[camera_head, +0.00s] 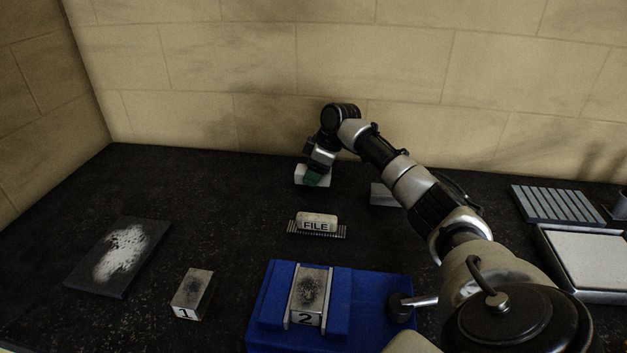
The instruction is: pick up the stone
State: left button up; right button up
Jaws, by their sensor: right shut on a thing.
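My right gripper (316,166) is at the back middle of the dark bench, its arm reaching in from the right. It is shut on a small dark green piece, which I take to be the stone (312,177). The stone is at the fingertips, directly at a small white block (302,182). I cannot tell whether the stone is touching that block or is raised above it. The gripper hides part of the stone. My left gripper is not in view.
A ridged file (340,234) lies in front, with a white block marked FILE (317,222). A blue fixture (380,290) holds block 2 (308,289). Block 1 (192,293) and a dark plate with a white patch (122,250) are left. Trays (580,260) stand right.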

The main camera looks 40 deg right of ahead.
jog(key=s+d+r+b, duration=0.3)
jog(key=s+r, duration=0.5)
jog(key=s, duration=0.3)
jog(key=shift+d+r, duration=0.2)
jog(key=shift+d, duration=0.1)
